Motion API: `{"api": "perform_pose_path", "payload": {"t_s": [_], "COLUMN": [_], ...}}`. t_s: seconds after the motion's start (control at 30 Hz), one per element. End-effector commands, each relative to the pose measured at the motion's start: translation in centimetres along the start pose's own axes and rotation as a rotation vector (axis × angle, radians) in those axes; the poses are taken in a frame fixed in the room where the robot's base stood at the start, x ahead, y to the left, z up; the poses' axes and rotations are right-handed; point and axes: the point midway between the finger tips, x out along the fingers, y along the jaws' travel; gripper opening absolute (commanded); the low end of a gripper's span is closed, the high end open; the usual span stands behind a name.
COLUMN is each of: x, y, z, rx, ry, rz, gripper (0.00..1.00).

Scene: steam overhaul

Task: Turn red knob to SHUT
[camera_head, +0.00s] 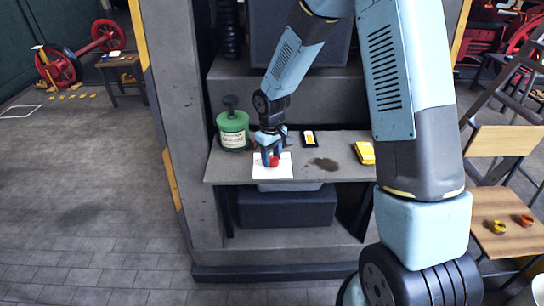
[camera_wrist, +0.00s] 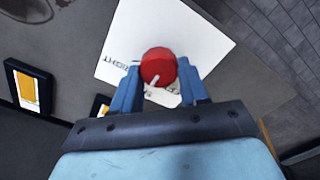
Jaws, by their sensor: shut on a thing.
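The red knob (camera_wrist: 158,66) sits on a white panel (camera_wrist: 195,35) with a pale pointer line on its top. Part of a word, seemingly ending in "RIGHT", shows on the panel to the left of the knob; other lettering is hidden or too small to read. My gripper (camera_wrist: 160,84) is shut on the knob, one blue finger at each side. In the head view the gripper (camera_head: 270,156) reaches down over the white panel (camera_head: 282,172), with the red knob (camera_head: 274,161) showing between the fingers.
A green canister (camera_head: 233,130) stands left of the panel on the grey bench (camera_head: 230,172). A small black-framed card (camera_head: 309,139) and a yellow object (camera_head: 365,153) lie to the right, with a dark stain between. A wooden table (camera_head: 500,240) holds two small rings.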

Motion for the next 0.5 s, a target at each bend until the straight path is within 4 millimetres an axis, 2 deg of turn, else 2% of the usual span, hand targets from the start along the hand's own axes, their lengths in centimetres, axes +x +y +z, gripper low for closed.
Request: {"api": "perform_pose_path", "payload": {"t_s": [0.17, 0.2, 0.43, 0.5], "x": [-0.04, -0.04, -0.02, -0.01], "y": [0.10, 0.10, 0.07, 0.07], "z": [-0.03, -0.03, -0.01, 0.00], "rx": [0.002, 0.002, 0.002, 0.002], "ry": [0.001, 0.001, 0.001, 0.001], "rz": [0.001, 0.001, 0.001, 0.001], "gripper": [0.13, 0.46, 0.68, 0.69]}}
